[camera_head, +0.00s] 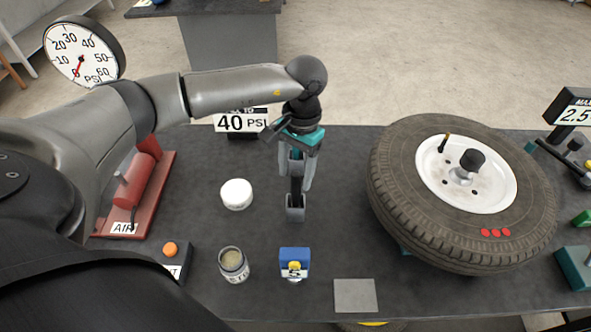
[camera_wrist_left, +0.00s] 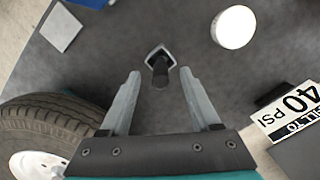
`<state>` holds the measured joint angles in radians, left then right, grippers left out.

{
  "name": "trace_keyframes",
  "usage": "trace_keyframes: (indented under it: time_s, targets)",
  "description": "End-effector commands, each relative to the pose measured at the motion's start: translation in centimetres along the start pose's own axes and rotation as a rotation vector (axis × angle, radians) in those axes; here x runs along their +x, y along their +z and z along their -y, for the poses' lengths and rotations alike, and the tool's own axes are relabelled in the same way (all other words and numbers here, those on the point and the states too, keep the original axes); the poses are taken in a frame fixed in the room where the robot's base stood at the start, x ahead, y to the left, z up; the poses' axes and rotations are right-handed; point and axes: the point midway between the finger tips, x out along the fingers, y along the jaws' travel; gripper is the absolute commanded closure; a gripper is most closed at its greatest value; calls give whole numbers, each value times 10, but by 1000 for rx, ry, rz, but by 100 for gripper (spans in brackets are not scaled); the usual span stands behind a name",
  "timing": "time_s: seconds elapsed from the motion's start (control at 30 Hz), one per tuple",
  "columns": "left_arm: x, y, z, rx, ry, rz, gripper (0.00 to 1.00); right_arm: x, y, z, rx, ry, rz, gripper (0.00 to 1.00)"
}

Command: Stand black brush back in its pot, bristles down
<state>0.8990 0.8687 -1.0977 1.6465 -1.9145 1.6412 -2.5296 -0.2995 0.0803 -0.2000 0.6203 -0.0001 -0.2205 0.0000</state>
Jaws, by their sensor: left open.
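The black brush (camera_head: 296,190) stands upright in its small grey square pot (camera_head: 295,214) in the middle of the bench. Its bristles are hidden inside the pot, so I cannot see which end is down. In the left wrist view the dark handle (camera_wrist_left: 160,76) rises from the pot (camera_wrist_left: 152,52) toward the camera. My left gripper (camera_head: 297,180) points down above the pot, open, with one finger on either side of the handle. In the left wrist view, gaps show between the handle and both fingers (camera_wrist_left: 159,80). My right gripper is not in view.
A 40 PSI sign (camera_head: 230,124) is behind. A grey plate (camera_head: 355,296) lies at the front.

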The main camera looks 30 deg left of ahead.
Motion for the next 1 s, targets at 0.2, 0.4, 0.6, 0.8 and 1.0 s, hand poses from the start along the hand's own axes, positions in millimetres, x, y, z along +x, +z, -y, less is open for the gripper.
trace_keyframes:
  time_s: [0.2,0.4,0.6,0.8,1.0]
  targets:
    - [-2,0,0,0,0,-1,37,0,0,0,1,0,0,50]
    - [-30,-1,0,0,0,-6,37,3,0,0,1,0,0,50]
    - [-79,-1,0,1,0,-7,37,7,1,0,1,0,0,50]
    - [-122,-1,0,0,0,-5,37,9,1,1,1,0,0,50]
    - [-147,0,0,0,0,-1,37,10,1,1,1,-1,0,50]
